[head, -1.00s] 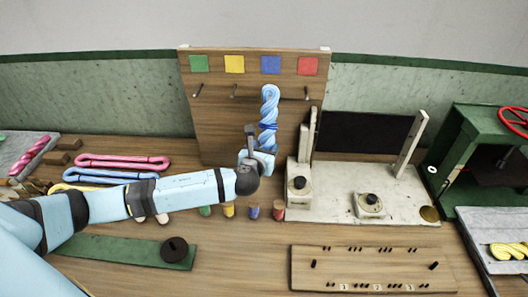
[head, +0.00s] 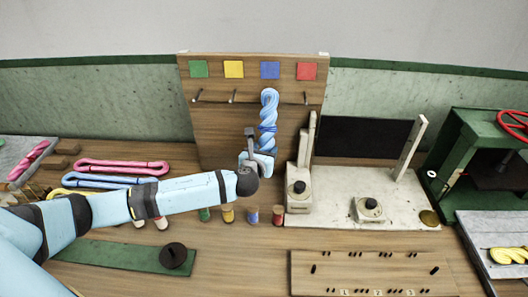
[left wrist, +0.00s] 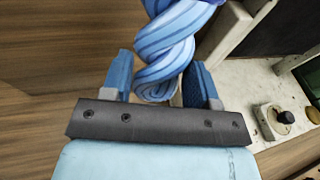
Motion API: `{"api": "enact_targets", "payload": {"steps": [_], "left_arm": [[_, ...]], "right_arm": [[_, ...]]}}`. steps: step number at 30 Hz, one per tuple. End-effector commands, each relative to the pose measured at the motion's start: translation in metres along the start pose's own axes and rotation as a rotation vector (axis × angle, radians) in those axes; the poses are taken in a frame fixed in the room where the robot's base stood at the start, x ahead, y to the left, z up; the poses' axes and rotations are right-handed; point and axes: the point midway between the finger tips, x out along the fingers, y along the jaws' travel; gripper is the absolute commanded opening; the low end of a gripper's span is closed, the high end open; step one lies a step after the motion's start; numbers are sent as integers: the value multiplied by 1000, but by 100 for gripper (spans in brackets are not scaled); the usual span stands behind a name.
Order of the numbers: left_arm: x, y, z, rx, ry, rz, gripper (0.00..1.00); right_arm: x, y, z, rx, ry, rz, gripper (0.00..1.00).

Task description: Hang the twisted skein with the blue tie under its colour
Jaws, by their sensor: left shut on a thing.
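The blue twisted skein (head: 269,108) stands upright in front of the wooden peg board (head: 215,130), below the blue square (head: 270,70). A darker blue tie (head: 266,128) circles it. My left gripper (head: 264,156) is shut on the skein's lower end, which also shows between the fingers in the left wrist view (left wrist: 165,45). The skein covers the peg under the blue square, so I cannot tell whether its upper loop is on it. Pegs show under the green (head: 199,69), yellow (head: 234,69) and red (head: 306,71) squares. My right gripper is not in view.
A pale stand with knobs (head: 390,205) is close right of the board. Small coloured spools (head: 252,214) stand below the board. Pink (head: 122,166) and blue (head: 95,180) skeins lie at left. A numbered wooden board (head: 370,270) lies in front.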

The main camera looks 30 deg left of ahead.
Motion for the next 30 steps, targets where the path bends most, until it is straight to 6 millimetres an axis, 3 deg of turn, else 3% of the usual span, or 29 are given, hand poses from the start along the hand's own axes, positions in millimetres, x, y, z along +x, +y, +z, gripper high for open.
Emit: {"api": "enact_targets", "payload": {"steps": [1, 2, 3, 5, 6, 17, 20, 30], "left_arm": [[0, 0, 0, 0, 0, 0, 30], [0, 0, 0, 0, 0, 0, 59], [0, 0, 0, 0, 0, 0, 68], [0, 0, 0, 0, 0, 0, 82], [0, 0, 0, 0, 0, 0, 84], [-8, 0, 0, 0, 0, -1, 84], [-23, 0, -2, 1, 1, -2, 84], [-99, 0, -2, 0, 2, -3, 84]], "right_arm": [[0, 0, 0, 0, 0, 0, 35], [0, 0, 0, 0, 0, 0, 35], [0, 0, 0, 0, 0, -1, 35], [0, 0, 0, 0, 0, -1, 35], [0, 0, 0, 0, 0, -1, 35], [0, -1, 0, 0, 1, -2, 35], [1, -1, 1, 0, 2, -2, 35], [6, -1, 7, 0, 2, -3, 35]]}}
